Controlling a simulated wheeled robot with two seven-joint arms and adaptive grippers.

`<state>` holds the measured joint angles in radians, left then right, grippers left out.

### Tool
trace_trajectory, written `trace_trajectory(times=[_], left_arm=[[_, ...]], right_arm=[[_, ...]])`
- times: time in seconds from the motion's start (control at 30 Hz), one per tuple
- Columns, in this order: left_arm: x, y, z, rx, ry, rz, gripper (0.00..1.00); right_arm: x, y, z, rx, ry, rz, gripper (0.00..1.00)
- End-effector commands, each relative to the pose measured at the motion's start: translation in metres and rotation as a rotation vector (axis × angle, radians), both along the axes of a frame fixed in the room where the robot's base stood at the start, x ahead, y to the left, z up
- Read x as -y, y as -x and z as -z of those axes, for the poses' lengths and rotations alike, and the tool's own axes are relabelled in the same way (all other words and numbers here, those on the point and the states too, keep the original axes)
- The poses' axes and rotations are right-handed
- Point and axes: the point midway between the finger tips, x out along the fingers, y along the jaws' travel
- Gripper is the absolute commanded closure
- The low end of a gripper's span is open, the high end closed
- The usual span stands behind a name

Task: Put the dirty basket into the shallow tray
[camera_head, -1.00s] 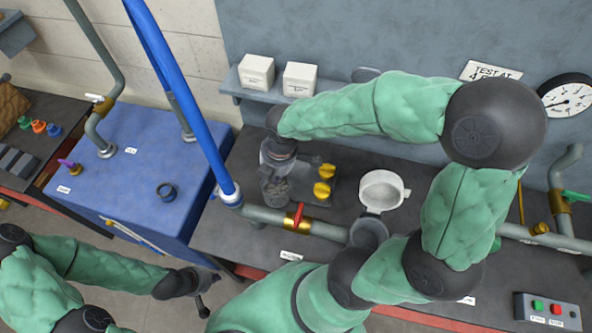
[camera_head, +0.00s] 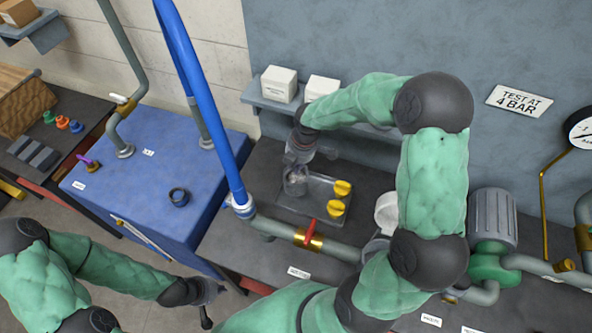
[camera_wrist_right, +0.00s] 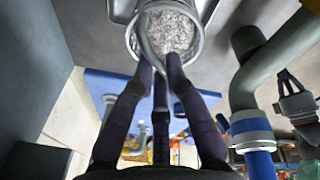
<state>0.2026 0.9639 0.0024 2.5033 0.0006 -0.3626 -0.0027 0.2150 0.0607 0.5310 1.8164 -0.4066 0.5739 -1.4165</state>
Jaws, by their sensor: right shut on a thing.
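The dirty basket (camera_head: 295,181) is a small grey, cup-shaped basket with a mottled grey inside. It fills the top of the right wrist view (camera_wrist_right: 168,35). My right gripper (camera_head: 302,158) is shut on it at the rim, with its dark fingers (camera_wrist_right: 158,68) reaching the basket in the wrist view. The shallow tray (camera_head: 312,209) is grey and low, on the dark bench, with two yellow knobs at its right side. The basket is over the tray's left part; I cannot tell whether it touches. My left gripper (camera_head: 207,294) hangs away from the bench; its jaws are unclear.
A pipe with a red-handled valve (camera_head: 309,236) runs in front of the tray. A white cup (camera_head: 387,212) stands right, partly behind my right arm. Two white boxes (camera_head: 279,84) sit on a shelf behind. A blue cabinet (camera_head: 150,190) with a blue pipe (camera_head: 205,100) is left.

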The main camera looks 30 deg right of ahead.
Motion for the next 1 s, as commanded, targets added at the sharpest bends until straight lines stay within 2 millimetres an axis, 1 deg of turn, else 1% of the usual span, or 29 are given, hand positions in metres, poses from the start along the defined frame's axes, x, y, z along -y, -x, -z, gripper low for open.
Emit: trace_trajectory(times=[0.17, 0.3, 0.37, 0.77, 0.8, 0.87, 1.0], left_arm=[[0.0, 0.0, 0.002, 0.0, 0.0, 0.0, 1.0], [0.0, 0.0, 0.009, 0.0, 0.0, 0.0, 1.0], [0.0, 0.0, 0.01, 0.0, 0.0, 0.0, 1.0], [0.0, 0.0, 0.012, 0.0, 0.0, 0.0, 1.0], [0.0, 0.0, 0.011, 0.0, 0.0, 0.0, 1.0], [0.0, 0.0, 0.011, 0.0, 0.0, 0.0, 1.0], [0.0, 0.0, 0.011, 0.0, 0.0, 0.0, 1.0]], right_arm=[[0.006, -0.008, 0.011, 0.002, 0.0, 0.002, 1.0], [0.005, -0.007, 0.032, 0.0, 0.0, 0.001, 1.0], [0.005, -0.007, 0.038, 0.001, 0.0, 0.001, 1.0], [0.005, -0.007, 0.042, 0.002, 0.0, 0.001, 1.0], [0.005, -0.006, 0.043, 0.0, 0.0, 0.001, 0.8], [0.005, -0.006, 0.043, 0.0, 0.0, 0.001, 0.63], [0.005, -0.006, 0.043, 0.0, 0.0, 0.001, 0.62]])
